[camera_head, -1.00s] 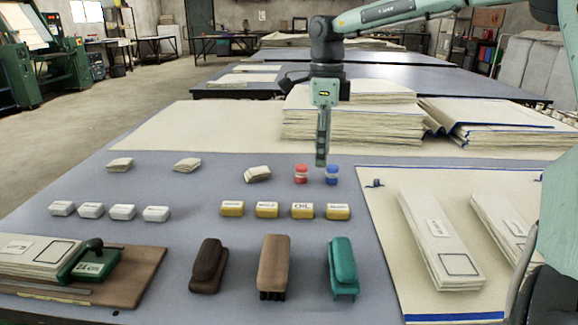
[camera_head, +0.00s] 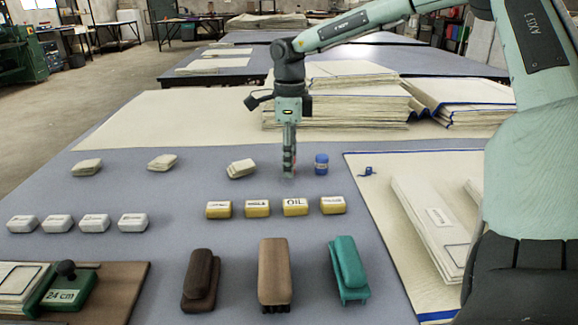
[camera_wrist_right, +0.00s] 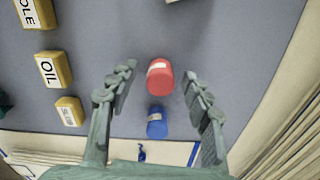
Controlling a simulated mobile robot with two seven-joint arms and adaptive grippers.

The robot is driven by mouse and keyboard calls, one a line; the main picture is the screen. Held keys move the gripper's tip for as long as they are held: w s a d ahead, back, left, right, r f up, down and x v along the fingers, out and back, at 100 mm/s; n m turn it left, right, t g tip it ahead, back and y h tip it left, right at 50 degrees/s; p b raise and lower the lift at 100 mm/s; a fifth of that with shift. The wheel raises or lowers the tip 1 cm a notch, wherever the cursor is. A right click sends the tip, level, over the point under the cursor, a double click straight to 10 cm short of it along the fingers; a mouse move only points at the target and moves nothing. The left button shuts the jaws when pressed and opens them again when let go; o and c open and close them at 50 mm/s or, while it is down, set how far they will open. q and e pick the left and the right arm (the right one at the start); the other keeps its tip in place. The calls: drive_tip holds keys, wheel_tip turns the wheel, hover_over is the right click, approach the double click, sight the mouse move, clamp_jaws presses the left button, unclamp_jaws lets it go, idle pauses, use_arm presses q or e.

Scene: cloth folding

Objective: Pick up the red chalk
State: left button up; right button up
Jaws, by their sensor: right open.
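The red chalk (camera_wrist_right: 160,77) is a short red cylinder with a pale label. In the right wrist view it stands between and just beyond the open fingertips of my right gripper (camera_wrist_right: 161,82). In the head view my right gripper (camera_head: 289,174) points down over it and hides nearly all of it. I cannot tell if the fingers touch it. The blue chalk (camera_head: 321,165) stands just right of it on the table, and it also shows in the right wrist view (camera_wrist_right: 157,122), nearer the gripper's palm. My left gripper is out of view.
Yellow blocks, one marked OIL (camera_head: 295,207), form a row in front of the gripper. A small cream cloth stack (camera_head: 240,169) lies to its left. Brushes, including a teal one (camera_head: 348,270), lie nearer. Tall cloth stacks (camera_head: 340,107) stand behind.

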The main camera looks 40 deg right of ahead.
drive_tip(key=shift+f, duration=0.1)
drive_tip(key=shift+c, duration=0.5)
clamp_jaws()
drive_tip(key=shift+w+r, duration=0.1)
drive_tip(key=shift+r, duration=0.6)
wheel_tip(320, 180, up, 3)
drive_tip(key=shift+f, duration=0.1)
drive_tip(key=w+a+r, duration=0.6)
drive_tip(key=a+r, duration=0.1)
drive_tip(key=a, duration=0.2)
drive_tip(key=shift+w+a, duration=0.3)
drive_tip(key=shift+a, duration=0.05)
drive_tip(key=c, duration=0.5)
unclamp_jaws()
drive_tip(key=c, duration=0.5)
